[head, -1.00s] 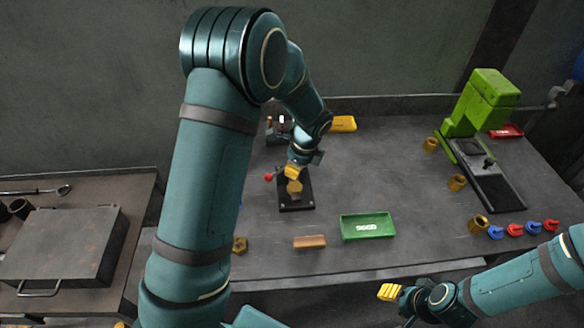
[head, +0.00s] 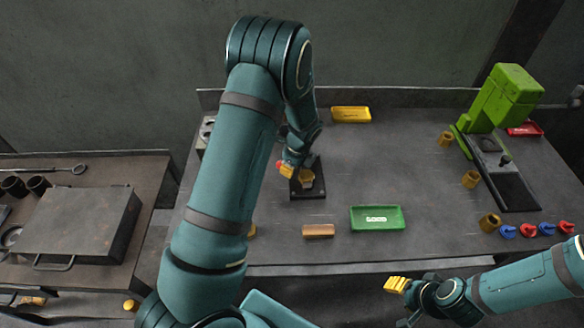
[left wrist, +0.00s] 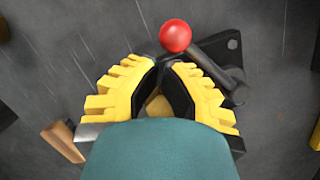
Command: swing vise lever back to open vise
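The vise (head: 309,192) is a black plate with a fixture on the worktable, and a brass-coloured piece (head: 307,177) sits at it. Its lever is a dark bar (left wrist: 222,72) ending in a red ball (left wrist: 176,36). In the head view the red ball (head: 281,165) shows partly behind my left gripper (head: 287,172). In the left wrist view the yellow fingertips (left wrist: 164,65) are nearly together, just below the ball, with nothing seen between the tips. Contact with the lever cannot be told. My right gripper (head: 397,284) is low in front of the table, far from the vise.
A wooden-coloured block (head: 318,231) and a green tray (head: 377,225) lie in front of the vise. A yellow tray (head: 351,114) is behind it. A green press (head: 500,98), brass rings and red and blue pieces stand right. A dark case (head: 80,222) is on the left table.

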